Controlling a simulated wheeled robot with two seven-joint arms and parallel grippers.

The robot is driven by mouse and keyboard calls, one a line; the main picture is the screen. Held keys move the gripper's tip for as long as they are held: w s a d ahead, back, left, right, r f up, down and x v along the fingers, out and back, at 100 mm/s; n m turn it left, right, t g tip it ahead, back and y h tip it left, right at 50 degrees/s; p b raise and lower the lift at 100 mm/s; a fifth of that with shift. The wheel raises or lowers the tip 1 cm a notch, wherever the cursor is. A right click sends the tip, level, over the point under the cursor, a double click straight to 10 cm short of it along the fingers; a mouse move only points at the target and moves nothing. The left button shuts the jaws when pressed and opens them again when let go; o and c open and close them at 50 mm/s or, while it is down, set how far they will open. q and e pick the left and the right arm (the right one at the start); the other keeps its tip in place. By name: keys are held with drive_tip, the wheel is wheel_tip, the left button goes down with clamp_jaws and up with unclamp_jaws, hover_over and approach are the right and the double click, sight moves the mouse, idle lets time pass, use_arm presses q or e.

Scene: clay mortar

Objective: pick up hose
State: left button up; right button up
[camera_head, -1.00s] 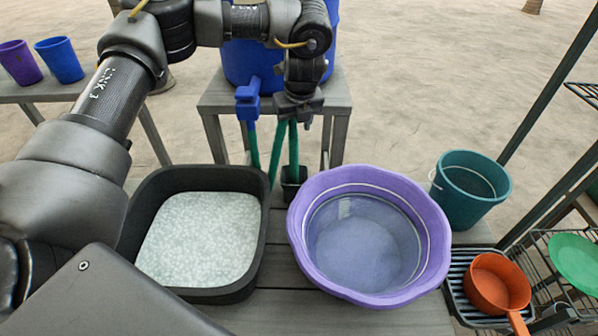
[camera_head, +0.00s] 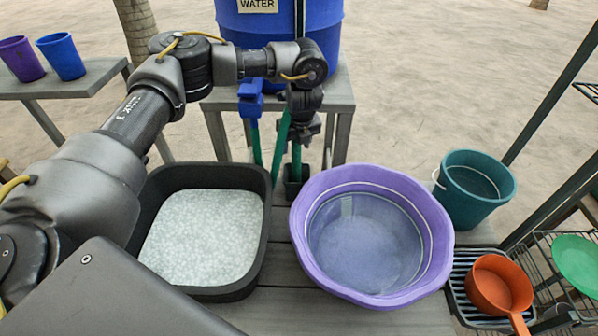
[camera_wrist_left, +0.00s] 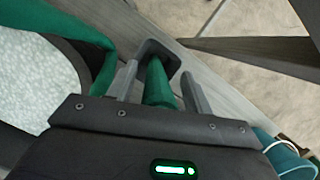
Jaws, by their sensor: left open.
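The green hose (camera_head: 280,141) hangs below the blue tap (camera_head: 251,98) of the water barrel. A green length goes down to a small black holder (camera_head: 292,189) behind the basins. My left gripper (camera_head: 302,133) points down over the hose just above this holder. In the left wrist view, the hose (camera_wrist_left: 158,88) lies between the two fingers of my left gripper (camera_wrist_left: 159,80), which are open and apart on either side of it. The black holder (camera_wrist_left: 152,46) shows just beyond the fingertips. My right gripper is out of view.
The blue barrel (camera_head: 290,28) stands on a grey stand (camera_head: 338,92). A black tub (camera_head: 257,258) and a purple basin (camera_head: 437,235) fill the table front. A teal bucket (camera_head: 470,207) and an orange pan (camera_head: 495,280) are at right. Two cups (camera_head: 62,57) stand far left.

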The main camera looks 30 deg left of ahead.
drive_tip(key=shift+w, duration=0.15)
use_arm(q)
drive_tip(key=c, duration=0.9)
drive_tip(key=shift+c, duration=0.3)
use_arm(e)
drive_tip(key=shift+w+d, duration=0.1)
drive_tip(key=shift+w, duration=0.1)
